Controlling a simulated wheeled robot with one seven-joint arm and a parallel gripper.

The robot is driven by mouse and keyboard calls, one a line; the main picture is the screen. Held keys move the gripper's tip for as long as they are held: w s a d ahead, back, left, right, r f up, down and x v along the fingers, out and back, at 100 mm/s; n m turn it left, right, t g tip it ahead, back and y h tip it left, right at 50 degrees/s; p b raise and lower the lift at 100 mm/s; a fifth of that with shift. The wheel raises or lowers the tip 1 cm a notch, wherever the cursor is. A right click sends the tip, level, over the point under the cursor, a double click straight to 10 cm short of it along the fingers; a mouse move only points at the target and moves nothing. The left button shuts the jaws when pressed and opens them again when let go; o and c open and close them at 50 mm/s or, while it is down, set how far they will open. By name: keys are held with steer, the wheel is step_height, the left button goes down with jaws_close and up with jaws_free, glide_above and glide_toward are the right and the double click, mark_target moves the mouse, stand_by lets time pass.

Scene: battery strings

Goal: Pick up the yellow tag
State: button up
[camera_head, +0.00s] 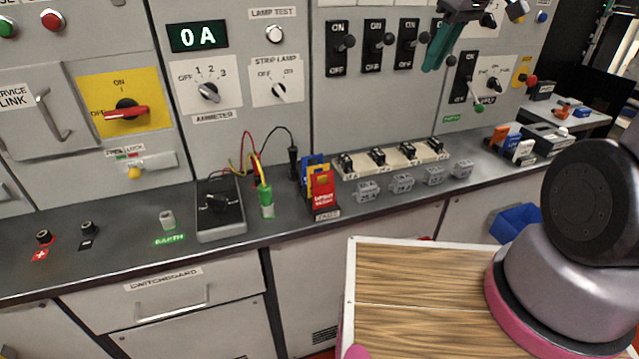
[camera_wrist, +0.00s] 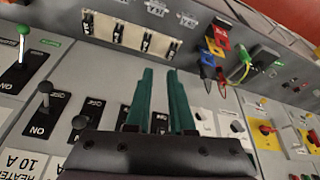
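The yellow tag (camera_head: 312,167) stands in a small tag rack on the grey counter. It is between a blue tag (camera_head: 309,160) behind and a red tag (camera_head: 322,189) in front, which covers most of it. In the wrist view the yellow tag (camera_wrist: 213,46) is upper right of the fingers, among the same tags. My gripper (camera_head: 431,66) is up by the panel, right of and above the rack. In the wrist view my gripper (camera_wrist: 160,72) shows two teal fingers apart, with nothing between them.
A row of fuses on a cream base (camera_head: 392,157) and several grey blocks (camera_head: 402,183) lie right of the rack. A meter box (camera_head: 220,208) and a green clip (camera_head: 266,200) with wires are left of it. Switch levers (camera_head: 378,38) stick out of the panel.

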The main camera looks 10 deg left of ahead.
steer(key=a+f+n+g, duration=0.1)
steer(key=a+f+n, duration=0.4)
steer(key=f, duration=0.3)
steer(key=a+f+n+g+y, duration=0.1)
steer(key=a+f+n+g, duration=0.1)
steer(key=a+f+n, duration=0.3)
steer(key=a+f+n+g, duration=0.2)
steer(key=a+f+n, duration=0.3)
steer(key=a+f, duration=0.5)
steer(key=shift+s+f+y, duration=0.35)
steer(key=shift+f+y, duration=0.05)
steer(key=shift+f, duration=0.1)
steer(key=x, duration=0.5)
steer(key=shift+s+a+f, duration=0.15)
steer(key=shift+s+f, duration=0.15)
jaws_close()
